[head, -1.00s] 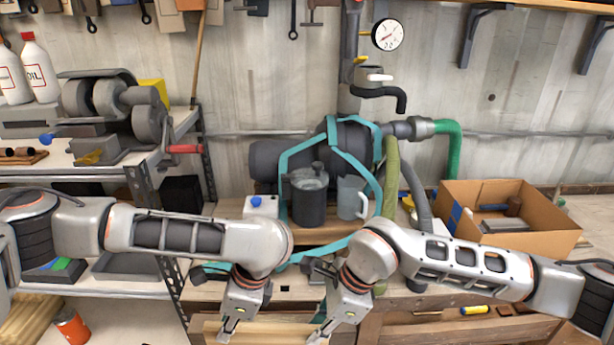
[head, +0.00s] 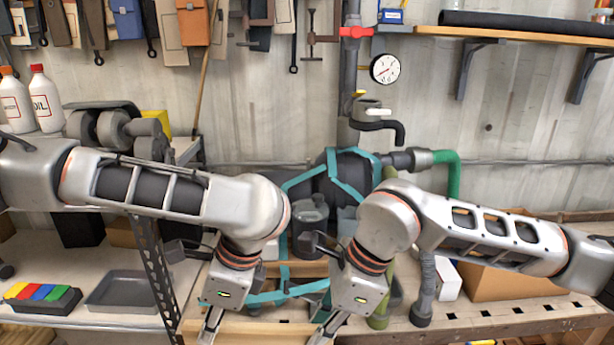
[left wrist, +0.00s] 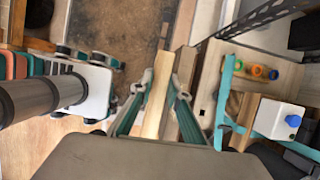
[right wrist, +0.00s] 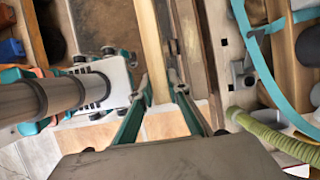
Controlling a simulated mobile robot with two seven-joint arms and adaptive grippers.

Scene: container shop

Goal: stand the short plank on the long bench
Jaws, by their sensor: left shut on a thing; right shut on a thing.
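The short plank (head: 265,332) is a pale wooden board crossing the bottom of the head view. My left gripper (head: 210,333) is shut on it near the left, and my right gripper (head: 322,337) is shut on it further right. The plank also runs between the fingers in the left wrist view (left wrist: 157,110) and the right wrist view (right wrist: 151,45). The long bench (head: 465,325) has a wooden top with a row of dark square holes. In the wrist views the plank lies alongside its front edge, on my side. I cannot tell whether they touch.
On the bench stand a dark can (head: 309,225), teal-framed machinery and a cardboard box (head: 510,283). A green hose (head: 378,315) comes down onto it. A metal shelf at left holds a grey tray (head: 122,291) and coloured blocks (head: 42,293). The bench's front right is mostly clear.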

